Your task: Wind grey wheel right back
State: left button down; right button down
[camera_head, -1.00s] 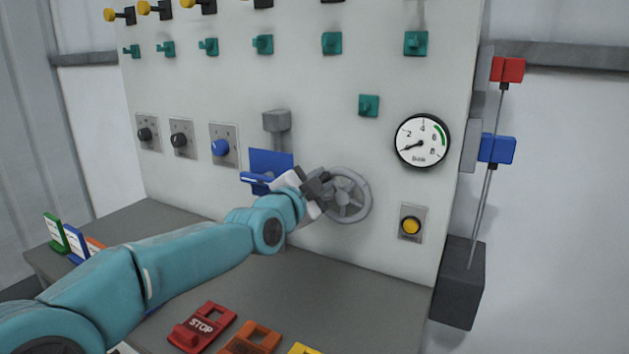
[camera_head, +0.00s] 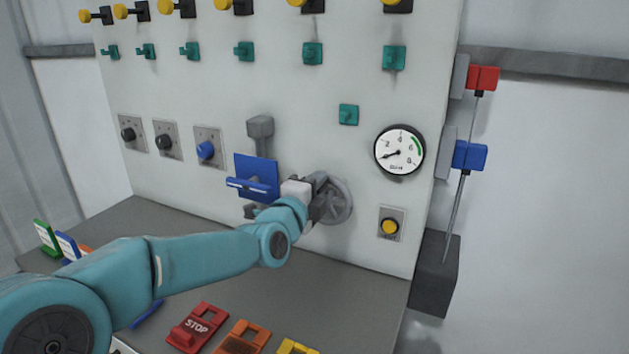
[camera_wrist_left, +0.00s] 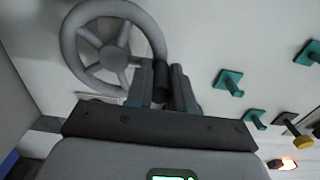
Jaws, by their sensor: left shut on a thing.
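The grey wheel (camera_head: 338,201) is a spoked handwheel on the light panel, right of centre in the head view. It also shows at the upper left of the left wrist view (camera_wrist_left: 84,52). My left gripper (camera_head: 322,192) is at the wheel's left side and covers part of it. In the left wrist view my left gripper (camera_wrist_left: 166,82) is shut on the dark knob (camera_wrist_left: 148,42) at the wheel's rim. A round gauge (camera_head: 399,150) sits to the upper right, its needle pointing low left. My right gripper is not in view.
A blue plate (camera_head: 256,174) with a ledge hangs just left of the wheel. A yellow button (camera_head: 390,226) is to its lower right. Red STOP (camera_head: 198,327) and orange tags (camera_head: 243,342) lie on the grey shelf (camera_head: 320,290). Teal hooks line the panel above.

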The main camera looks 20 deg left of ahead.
pick_arm(q)
jog(key=shift+d, duration=0.1)
dwell(0.4)
jog(key=c, duration=1)
grip_release()
jog(key=s, duration=1.6)
jog(key=shift+s+a+b, duration=0.15)
jog(key=shift+a+b, duration=0.1)
jog(key=shift+b, duration=0.15)
